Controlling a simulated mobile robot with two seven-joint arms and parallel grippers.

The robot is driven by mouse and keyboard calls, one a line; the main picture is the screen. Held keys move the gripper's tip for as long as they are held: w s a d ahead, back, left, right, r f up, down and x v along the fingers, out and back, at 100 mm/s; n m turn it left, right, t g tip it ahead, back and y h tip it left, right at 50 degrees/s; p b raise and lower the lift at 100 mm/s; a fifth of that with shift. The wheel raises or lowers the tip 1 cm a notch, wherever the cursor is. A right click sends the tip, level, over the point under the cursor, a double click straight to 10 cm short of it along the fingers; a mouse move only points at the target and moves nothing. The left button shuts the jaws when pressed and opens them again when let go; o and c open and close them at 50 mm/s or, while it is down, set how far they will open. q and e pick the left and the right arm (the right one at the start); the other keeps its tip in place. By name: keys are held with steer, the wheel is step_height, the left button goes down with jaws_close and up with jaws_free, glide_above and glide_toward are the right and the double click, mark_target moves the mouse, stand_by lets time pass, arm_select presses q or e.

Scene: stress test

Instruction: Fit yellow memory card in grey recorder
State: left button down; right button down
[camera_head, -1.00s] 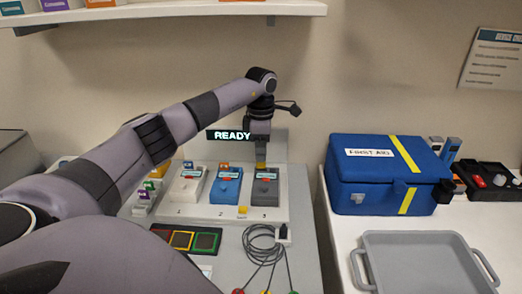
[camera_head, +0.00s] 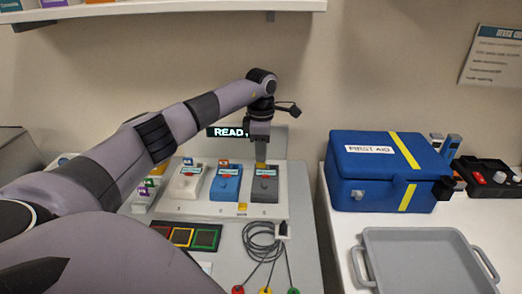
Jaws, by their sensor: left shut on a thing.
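My left gripper (camera_head: 259,157) points down over the back end of the grey recorder (camera_head: 265,187), the rightmost of three recorders in a row. It is shut on the yellow memory card (camera_head: 260,167), which shows as a small yellow patch below the fingers. The card is at the recorder's back end; I cannot tell whether it is in the slot or just above it. The recorder has a label on top. My right gripper is not in view.
A white recorder (camera_head: 188,182) and a blue recorder (camera_head: 225,185) stand to the left. A lit display (camera_head: 228,132) is behind. Cables (camera_head: 262,242) lie in front. A blue first aid box (camera_head: 385,172) and grey tray (camera_head: 420,262) are on the right.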

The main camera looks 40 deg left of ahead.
arm_select(q)
steer(key=shift+f, duration=0.65)
stand_by(2.0)
steer(key=c, duration=1.5)
jaws_free()
steer(key=shift+r, duration=0.2)
steer(key=shift+r+p, duration=0.8)
steer(key=shift+r, duration=0.05)
steer(key=shift+r+p, duration=0.45)
steer(key=shift+r, duration=0.55)
steer(key=o, duration=0.6)
steer(key=shift+c, duration=0.2)
